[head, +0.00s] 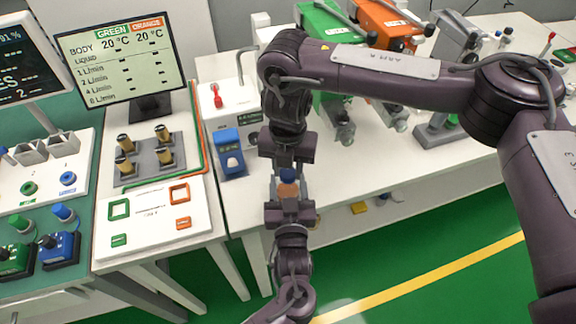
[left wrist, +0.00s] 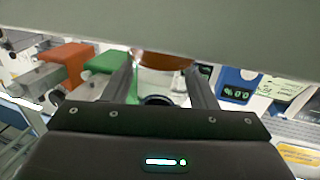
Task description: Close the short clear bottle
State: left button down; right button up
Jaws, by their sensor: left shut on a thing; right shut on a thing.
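The short clear bottle (head: 287,188) is between my two grippers, in front of the white bench's edge, and mostly hidden by their fingers. A brownish-orange band shows near its top. My left gripper (head: 289,194) comes up from below and is shut on the bottle. The left wrist view shows the bottle (left wrist: 155,78), pale with a brown-orange part, between the two fingers. My right gripper (head: 287,170) points down from above, shut on a small blue cap (head: 287,174) right above the bottle. Whether cap and bottle touch is hard to tell.
A blue device (head: 231,152) stands on the white bench (head: 370,175) close left of the grippers. Green (head: 325,45) and orange (head: 385,25) machines stand behind. The green floor in front is free.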

jog(key=m, duration=0.9)
jog(key=shift+w, duration=0.1)
jog(key=o, duration=1.1)
jog(key=shift+c, duration=0.2)
jog(key=shift+r, duration=2.25)
jog(key=shift+c, duration=0.3)
